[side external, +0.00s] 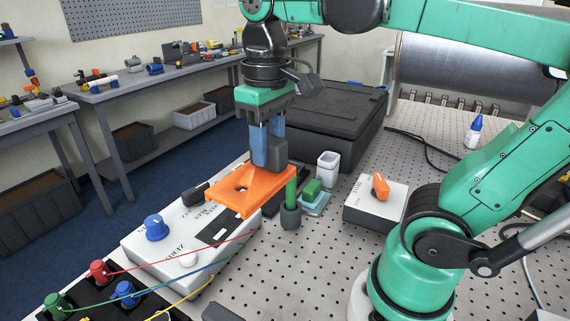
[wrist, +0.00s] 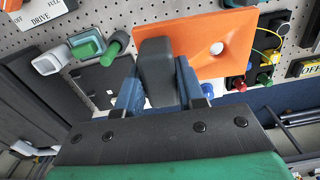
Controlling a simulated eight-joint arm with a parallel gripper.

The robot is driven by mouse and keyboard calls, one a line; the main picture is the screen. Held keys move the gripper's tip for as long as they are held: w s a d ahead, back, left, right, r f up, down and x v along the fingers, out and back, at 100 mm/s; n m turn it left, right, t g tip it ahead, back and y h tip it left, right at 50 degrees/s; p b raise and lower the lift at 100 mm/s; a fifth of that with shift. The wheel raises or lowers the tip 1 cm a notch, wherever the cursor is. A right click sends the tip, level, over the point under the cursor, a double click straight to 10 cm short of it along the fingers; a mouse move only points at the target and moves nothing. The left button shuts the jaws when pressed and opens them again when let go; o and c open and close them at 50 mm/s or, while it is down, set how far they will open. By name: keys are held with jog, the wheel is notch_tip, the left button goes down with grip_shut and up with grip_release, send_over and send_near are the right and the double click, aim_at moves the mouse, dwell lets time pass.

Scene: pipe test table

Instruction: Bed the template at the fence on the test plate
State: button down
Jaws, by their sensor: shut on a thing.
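The template is an orange plate (side external: 248,190) with a hole and turned edges. A dark grey block (side external: 279,152) stands at one end of it. My gripper (side external: 266,160) is shut on that block with its blue fingers, pointing down. In the wrist view the block (wrist: 156,70) sits between the fingers and the orange plate (wrist: 222,42) extends to the right. The plate overlaps the far end of a white labelled box in the side view; whether they touch I cannot tell. A dark flat plate (wrist: 100,88) lies beside the template, partly hidden. I cannot make out a fence.
The white box (side external: 150,245) has a blue knob (side external: 156,227). A green rod in a dark cup (side external: 291,215) stands close beside the template. A white cup (side external: 327,165), green block (side external: 312,188) and orange-switch box (side external: 375,203) are to the right. Coloured cables run in front.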

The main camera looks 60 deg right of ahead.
jog(key=w+d, duration=0.5)
jog(key=w, duration=0.1)
jog(key=w+d+f, duration=0.2)
jog(key=d+f, duration=0.3)
jog(key=d, duration=0.6)
jog(key=w+d+f, duration=0.3)
jog(key=d+f, duration=0.3)
jog(key=d, duration=0.5)
jog(key=shift+w+f+n, duration=0.15)
jog(key=shift+w+n, duration=0.2)
jog(key=shift+n, duration=0.05)
jog(key=shift+f, duration=3.2)
jog(key=shift+f, duration=0.3)
jog(key=shift+c, duration=2.3)
grip_release()
